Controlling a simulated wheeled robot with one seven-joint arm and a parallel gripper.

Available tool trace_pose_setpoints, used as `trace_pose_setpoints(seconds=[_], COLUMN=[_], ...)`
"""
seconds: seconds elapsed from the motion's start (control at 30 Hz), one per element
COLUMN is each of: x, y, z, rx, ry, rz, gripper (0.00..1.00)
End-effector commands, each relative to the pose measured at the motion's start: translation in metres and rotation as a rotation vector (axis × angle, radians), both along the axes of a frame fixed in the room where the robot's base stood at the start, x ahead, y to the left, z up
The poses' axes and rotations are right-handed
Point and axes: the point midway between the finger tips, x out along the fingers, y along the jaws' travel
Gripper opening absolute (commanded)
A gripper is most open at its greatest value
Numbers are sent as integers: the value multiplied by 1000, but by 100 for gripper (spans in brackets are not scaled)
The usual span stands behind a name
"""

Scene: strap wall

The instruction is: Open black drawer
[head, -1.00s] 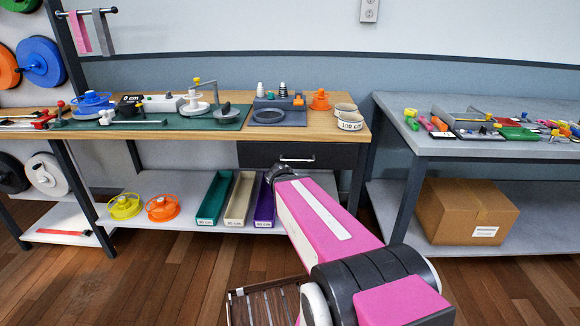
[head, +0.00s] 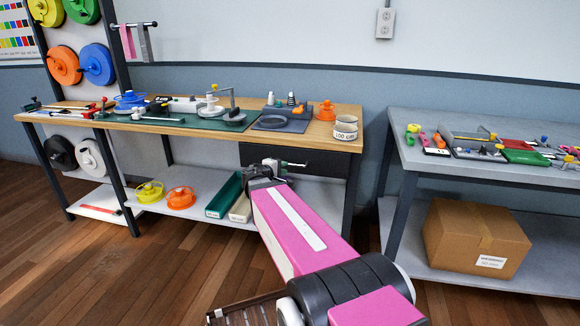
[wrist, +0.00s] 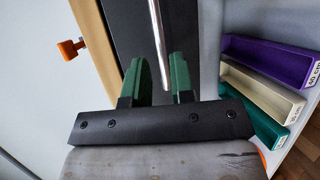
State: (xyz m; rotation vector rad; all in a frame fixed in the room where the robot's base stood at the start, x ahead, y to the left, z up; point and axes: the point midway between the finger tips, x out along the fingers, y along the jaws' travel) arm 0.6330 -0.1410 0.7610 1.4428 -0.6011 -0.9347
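The black drawer (head: 328,164) sits under the right end of the wooden workbench (head: 352,146). Its front looks flush with the bench, so it appears closed. A silver bar handle (head: 296,164) runs across its front; in the wrist view the handle (wrist: 157,40) stands upright against the dark drawer front (wrist: 195,30). My gripper (head: 272,168) is at the handle in the head view, partly hidden by my pink arm. In the wrist view my gripper (wrist: 160,72) is open, with a green finger on each side of the bar. I cannot tell whether either finger touches it.
Below, the shelf holds a green bin (head: 225,194), a cream bin (head: 240,208) and, in the wrist view, a purple bin (wrist: 268,62). A grey table (head: 410,160) with a cardboard box (head: 475,238) under it stands to the right.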

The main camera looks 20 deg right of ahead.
Motion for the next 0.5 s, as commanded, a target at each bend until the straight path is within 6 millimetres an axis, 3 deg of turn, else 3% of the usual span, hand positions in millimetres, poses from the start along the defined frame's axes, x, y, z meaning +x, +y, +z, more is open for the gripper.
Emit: trace_pose_setpoints(seconds=[0.2,0.5], x=[21,32], y=[-31,-50], z=[-8,-12], rx=[1,1], ry=[0,1], rz=[-1,0], gripper=[22,22])
